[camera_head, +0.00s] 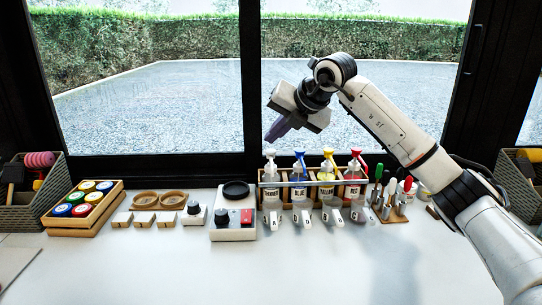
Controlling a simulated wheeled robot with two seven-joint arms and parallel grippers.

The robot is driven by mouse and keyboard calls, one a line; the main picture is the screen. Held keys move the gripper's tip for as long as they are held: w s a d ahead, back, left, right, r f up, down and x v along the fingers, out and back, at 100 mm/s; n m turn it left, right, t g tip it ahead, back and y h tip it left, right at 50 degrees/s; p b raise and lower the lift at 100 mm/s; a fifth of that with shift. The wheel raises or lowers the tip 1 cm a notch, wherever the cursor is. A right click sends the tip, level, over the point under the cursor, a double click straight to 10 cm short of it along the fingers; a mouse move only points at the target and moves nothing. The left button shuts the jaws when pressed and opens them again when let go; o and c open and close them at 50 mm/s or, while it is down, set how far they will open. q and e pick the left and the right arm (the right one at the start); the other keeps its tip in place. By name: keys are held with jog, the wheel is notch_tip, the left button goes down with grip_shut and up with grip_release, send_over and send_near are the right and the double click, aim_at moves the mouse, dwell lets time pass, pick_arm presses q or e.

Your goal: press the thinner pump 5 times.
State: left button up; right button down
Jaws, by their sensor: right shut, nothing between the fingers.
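The thinner bottle (271,180) stands leftmost in a wooden rack, with a pale pump head (270,154) on top. Beside it in the same rack are the blue bottle (299,182), the yellow bottle (327,182) and the red bottle (353,180), each with a pump in its colour. My right gripper (276,134) is shut and empty. Its fingers point down and left, and their tips appear just above the thinner pump head; I cannot tell whether they touch it. My left gripper is not in view.
Clear cups (332,211) stand in front of the bottles. A device with a black round plate (235,191) is to the left, then small blocks (145,218) and a tray of colour jars (88,200). A tool holder (393,203) is right. The front tabletop is clear.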

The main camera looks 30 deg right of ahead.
aim_at(274, 153)
dwell(0.5)
jog(key=shift+f, duration=0.1)
jog(key=shift+f, duration=0.35)
jog(key=shift+f+b, duration=0.85)
jog(key=shift+f, duration=0.1)
dwell(0.8)
jog(key=shift+r+p, duration=1.15)
jog(key=shift+r, duration=0.3)
notch_tip(274, 153, up, 6)
jog(key=p, duration=0.5)
